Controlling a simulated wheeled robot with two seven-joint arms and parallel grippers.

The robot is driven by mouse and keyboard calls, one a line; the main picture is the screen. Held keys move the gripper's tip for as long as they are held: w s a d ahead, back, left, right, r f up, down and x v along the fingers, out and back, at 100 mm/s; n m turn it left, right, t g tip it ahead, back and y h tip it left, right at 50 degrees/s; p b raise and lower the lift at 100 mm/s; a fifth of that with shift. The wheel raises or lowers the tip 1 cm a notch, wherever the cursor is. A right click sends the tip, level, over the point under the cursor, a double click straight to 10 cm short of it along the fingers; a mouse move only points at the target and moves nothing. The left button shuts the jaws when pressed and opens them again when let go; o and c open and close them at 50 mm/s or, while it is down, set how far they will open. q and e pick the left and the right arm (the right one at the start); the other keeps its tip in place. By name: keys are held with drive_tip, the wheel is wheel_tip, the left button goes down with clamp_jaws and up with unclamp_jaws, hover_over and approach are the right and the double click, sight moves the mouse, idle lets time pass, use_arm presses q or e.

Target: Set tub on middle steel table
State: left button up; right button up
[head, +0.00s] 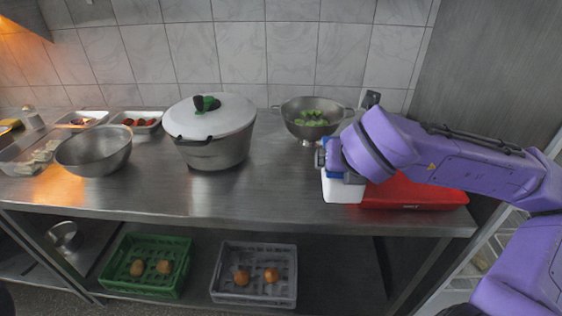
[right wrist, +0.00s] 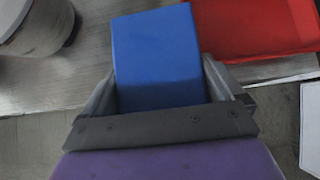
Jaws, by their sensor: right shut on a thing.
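The tub (head: 343,190) is white with a blue top and is at the right part of the steel table (head: 270,197), just left of a red tray. My right gripper (head: 338,168) comes in from the right and is shut on the tub. In the right wrist view the tub's blue top (right wrist: 157,55) sits between the two fingers (right wrist: 162,88). I cannot tell whether the tub's bottom touches the table. The arm hides part of the tub in the head view. My left gripper is not in view.
A red tray (head: 415,192) lies right of the tub. A lidded pot (head: 215,150), a colander (head: 312,118) and a steel bowl (head: 95,151) stand on the table. Green (head: 145,264) and grey (head: 253,274) crates sit below. The table's middle front is clear.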

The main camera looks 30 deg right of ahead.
drive_tip(key=w+p, duration=0.1)
drive_tip(key=p, duration=0.1)
drive_tip(key=w+p, duration=0.1)
drive_tip(key=p, duration=0.2)
drive_tip(key=shift+w+r, duration=0.2)
drive_tip(key=shift+w, duration=0.15)
drive_tip(key=w+f, duration=0.3)
drive_tip(key=f, duration=0.1)
drive_tip(key=w+f+p, duration=0.1)
drive_tip(key=w+f, duration=0.2)
drive_tip(key=f, duration=0.1)
drive_tip(key=w+a+f+p, duration=0.1)
drive_tip(key=w+f, duration=0.2)
drive_tip(key=f, duration=0.1)
drive_tip(key=shift+w+f, duration=0.15)
drive_tip(key=shift+w, duration=0.2)
drive_tip(key=shift+f, duration=0.3)
drive_tip(key=o, duration=1.1)
drive_tip(key=shift+r, duration=0.1)
drive_tip(key=shift+s+a+r, duration=0.1)
drive_tip(key=shift+s+r, duration=0.05)
drive_tip(key=shift+r, duration=0.1)
drive_tip(key=b+v, duration=0.2)
drive_tip(key=v, duration=0.9)
drive_tip(key=shift+s+r, duration=0.15)
drive_tip(key=shift+s, duration=0.05)
